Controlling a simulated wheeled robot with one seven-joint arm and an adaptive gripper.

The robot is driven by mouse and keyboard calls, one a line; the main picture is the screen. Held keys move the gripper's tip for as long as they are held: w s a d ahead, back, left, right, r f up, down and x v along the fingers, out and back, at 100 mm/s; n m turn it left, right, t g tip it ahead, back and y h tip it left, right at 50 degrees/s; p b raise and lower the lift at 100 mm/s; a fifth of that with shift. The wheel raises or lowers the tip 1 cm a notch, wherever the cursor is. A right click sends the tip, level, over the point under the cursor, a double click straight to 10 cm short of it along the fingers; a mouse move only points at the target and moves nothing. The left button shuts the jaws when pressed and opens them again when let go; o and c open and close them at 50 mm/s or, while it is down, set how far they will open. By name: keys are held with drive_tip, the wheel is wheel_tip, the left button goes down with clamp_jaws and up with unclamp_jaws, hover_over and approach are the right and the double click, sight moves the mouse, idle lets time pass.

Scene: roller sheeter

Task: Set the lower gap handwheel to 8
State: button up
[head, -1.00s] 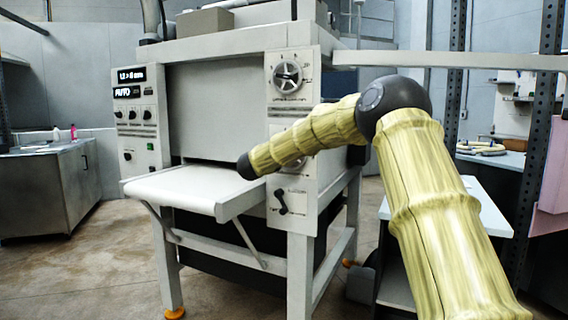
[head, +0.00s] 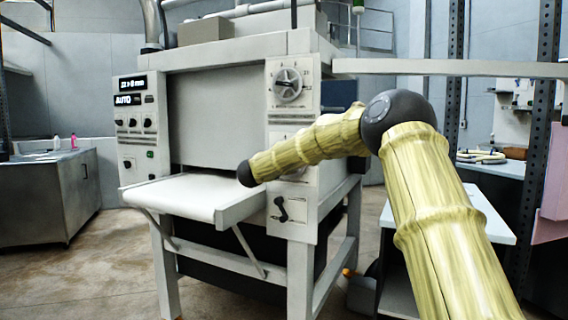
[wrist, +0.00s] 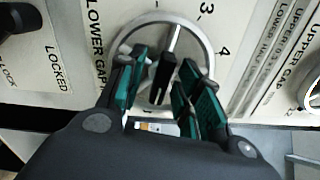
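The lower gap handwheel (wrist: 207,47) is a pale ring on a white panel in the wrist view. "LOWER GAP" is printed to its left, and the numbers 3 and 4 show to its right; no 8 is in view. A light spoke runs to its rim at the top. My gripper (wrist: 165,70) is at the wheel, with green-padded fingers apart on either side of a black grip piece (wrist: 163,76). Gaps show beside that piece; I cannot tell whether any finger touches the wheel. In the head view my arm hides the gripper and most of this wheel.
The roller sheeter (head: 220,110) has an upper handwheel (head: 288,84), a black lock lever (head: 281,208) and a feed table (head: 185,196). Its display (head: 132,84) appears to end in "8 mm". A "LOCKED" label (wrist: 57,70) is beside the lower wheel. A metal cabinet (head: 50,195) stands left.

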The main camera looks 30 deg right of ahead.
drive_tip(key=shift+r, duration=0.1)
drive_tip(key=v, duration=1.2)
idle(0.7)
